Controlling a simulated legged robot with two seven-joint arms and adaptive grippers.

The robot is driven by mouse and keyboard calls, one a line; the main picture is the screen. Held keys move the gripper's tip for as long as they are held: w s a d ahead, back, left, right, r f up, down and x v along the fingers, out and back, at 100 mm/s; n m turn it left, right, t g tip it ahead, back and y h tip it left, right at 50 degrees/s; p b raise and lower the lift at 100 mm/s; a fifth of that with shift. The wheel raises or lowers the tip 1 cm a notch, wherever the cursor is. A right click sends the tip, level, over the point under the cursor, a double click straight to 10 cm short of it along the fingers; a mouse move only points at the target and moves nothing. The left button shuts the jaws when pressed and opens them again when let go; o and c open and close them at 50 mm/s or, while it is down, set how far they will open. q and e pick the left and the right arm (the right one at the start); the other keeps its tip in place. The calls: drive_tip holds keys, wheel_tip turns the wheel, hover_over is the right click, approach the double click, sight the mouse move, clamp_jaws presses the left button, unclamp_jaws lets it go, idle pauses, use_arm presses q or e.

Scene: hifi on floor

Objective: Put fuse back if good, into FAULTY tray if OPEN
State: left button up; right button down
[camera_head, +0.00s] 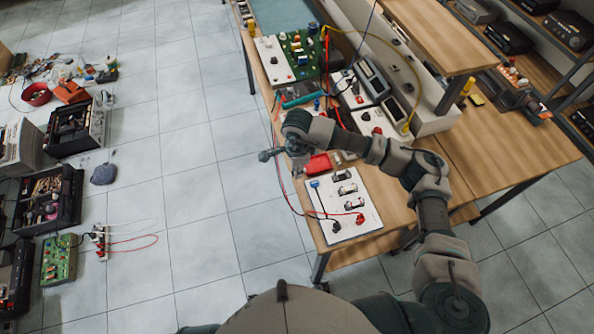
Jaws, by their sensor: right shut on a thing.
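My right gripper (272,154) reaches in from the right over the bench's left edge, beside the red tray. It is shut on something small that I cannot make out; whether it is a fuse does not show. A white board (330,205) lies at the near end of the bench, with three small holders (347,189) in a row and a blue, a black and a red connector. A red tray (319,165) sits just beyond the board, partly hidden by my right arm; no label is readable. My left gripper is not in view.
Farther up the wooden bench are a green circuit board (302,50), white panels with knobs and meters (372,78). A thin red lead runs along the bench's left edge to the white board.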

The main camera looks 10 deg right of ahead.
drive_tip(key=shift+r+p, duration=0.7)
drive_tip(key=shift+r, duration=1.1)
